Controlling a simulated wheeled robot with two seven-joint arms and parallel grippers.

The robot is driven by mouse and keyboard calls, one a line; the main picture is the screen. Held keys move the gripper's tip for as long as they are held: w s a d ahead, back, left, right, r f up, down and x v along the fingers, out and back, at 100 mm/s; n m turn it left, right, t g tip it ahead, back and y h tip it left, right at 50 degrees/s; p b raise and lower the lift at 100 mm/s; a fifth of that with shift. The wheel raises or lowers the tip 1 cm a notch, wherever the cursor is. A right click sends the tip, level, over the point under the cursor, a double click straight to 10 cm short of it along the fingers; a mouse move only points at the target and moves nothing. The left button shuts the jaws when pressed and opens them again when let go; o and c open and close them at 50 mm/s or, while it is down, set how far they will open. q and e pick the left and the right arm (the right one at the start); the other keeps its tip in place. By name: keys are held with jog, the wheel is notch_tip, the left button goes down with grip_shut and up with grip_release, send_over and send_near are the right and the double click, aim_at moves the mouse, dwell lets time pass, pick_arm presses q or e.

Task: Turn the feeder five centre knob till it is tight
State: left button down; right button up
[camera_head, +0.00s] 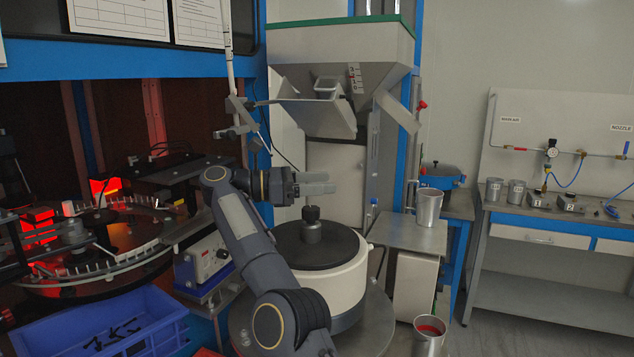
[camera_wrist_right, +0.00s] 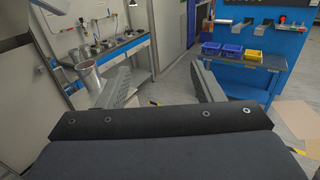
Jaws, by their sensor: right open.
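The feeder (camera_head: 345,292) is a round cream-coloured bowl unit with a dark disc on top (camera_head: 285,250). Its centre knob (camera_head: 312,214) is a small dark upright knob on a grey round hub (camera_head: 311,232). My right gripper (camera_head: 320,183) is level, just above the knob in the head view, with a small gap seeming to show below the fingers. The right wrist view shows its two fingers (camera_wrist_right: 162,75) wide apart with nothing between them. The knob does not show in that view. No number is readable on the feeder. My left gripper is out of view.
A grey hopper (camera_head: 340,50) with a chute hangs behind the feeder. A metal cup (camera_head: 429,207) stands on a side table (camera_head: 400,233) to the right. A blue crate (camera_head: 150,310) with dark parts is at lower left, near the lit sorter ring (camera_head: 110,260). A bench (camera_head: 545,225) stands at right.

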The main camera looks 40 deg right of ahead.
pick_arm(q)
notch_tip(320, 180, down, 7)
jog(key=b, duration=0.6)
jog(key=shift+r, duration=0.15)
pick_arm(e)
jog(key=s+a+r, duration=0.5)
jog(key=s+a, duration=0.1)
jog(key=s, duration=0.1)
jog(key=shift+s+a, duration=0.15)
jog(key=shift+a, duration=0.1)
